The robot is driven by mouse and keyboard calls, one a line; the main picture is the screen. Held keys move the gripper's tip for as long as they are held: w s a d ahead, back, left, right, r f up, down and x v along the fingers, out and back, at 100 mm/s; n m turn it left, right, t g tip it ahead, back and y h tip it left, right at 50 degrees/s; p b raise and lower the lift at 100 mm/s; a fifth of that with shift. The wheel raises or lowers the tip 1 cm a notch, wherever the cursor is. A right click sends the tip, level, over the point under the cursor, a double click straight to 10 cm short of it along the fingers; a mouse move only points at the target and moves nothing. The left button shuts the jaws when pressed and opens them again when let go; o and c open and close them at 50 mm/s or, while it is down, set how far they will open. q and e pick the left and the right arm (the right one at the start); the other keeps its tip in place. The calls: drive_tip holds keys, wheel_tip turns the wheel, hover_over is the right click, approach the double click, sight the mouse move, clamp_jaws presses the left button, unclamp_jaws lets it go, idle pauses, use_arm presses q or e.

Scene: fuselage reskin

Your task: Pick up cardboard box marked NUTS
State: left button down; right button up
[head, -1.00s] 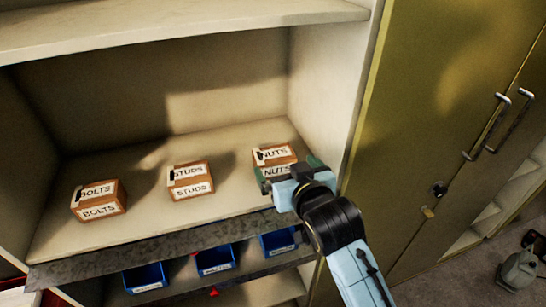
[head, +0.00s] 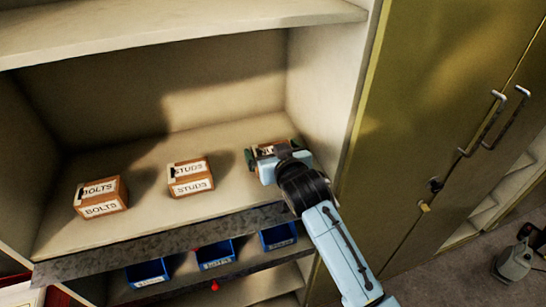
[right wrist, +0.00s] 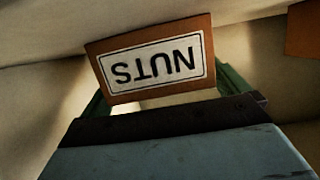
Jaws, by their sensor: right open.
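The cardboard box marked NUTS (head: 267,150) sits on the shelf at the right, mostly hidden behind my right gripper (head: 270,155). In the right wrist view its NUTS label (right wrist: 155,66) shows upside down, close in front of the gripper. My right gripper is open, with its green fingers (right wrist: 168,98) on either side of the box. I cannot tell whether they touch it. My left gripper is not in view.
A STUDS box (head: 190,178) and a BOLTS box (head: 100,197) stand to the left on the same shelf (head: 150,225). Blue bins (head: 215,253) sit on the level below. The cabinet's side wall (head: 325,90) is close on the right.

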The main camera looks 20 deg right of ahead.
drive_tip(key=c, duration=1.1)
